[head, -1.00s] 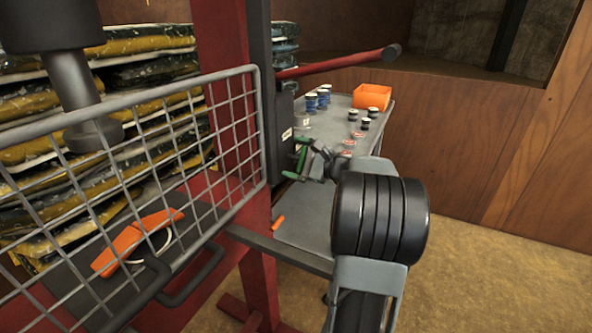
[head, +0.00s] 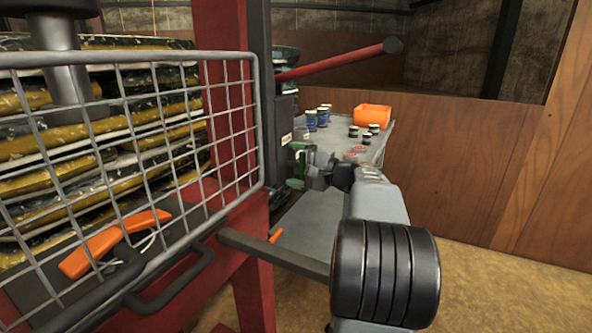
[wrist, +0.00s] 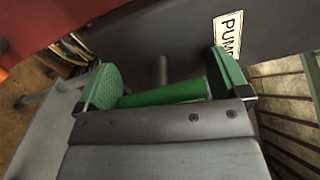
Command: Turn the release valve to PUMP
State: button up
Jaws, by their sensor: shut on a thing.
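The release valve's green handle (wrist: 163,93) lies across the wrist view between the two green-padded fingers of my gripper (wrist: 166,80). My gripper is shut on this handle. A grey stem (wrist: 160,68) shows just beyond it. The handle's exact angle is hard to tell there.
A wire mesh guard (head: 130,150) and an orange-handled tool (head: 115,243) are at left, by a red post (head: 228,120). Open floor lies at right.

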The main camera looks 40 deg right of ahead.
dwell(0.4)
jog(key=o, duration=0.6)
jog(key=shift+c, duration=0.2)
jog(key=p+v, duration=0.2)
jog(key=v, duration=1.2)
jog(key=shift+p, duration=0.4)
jog(key=shift+w, duration=0.1)
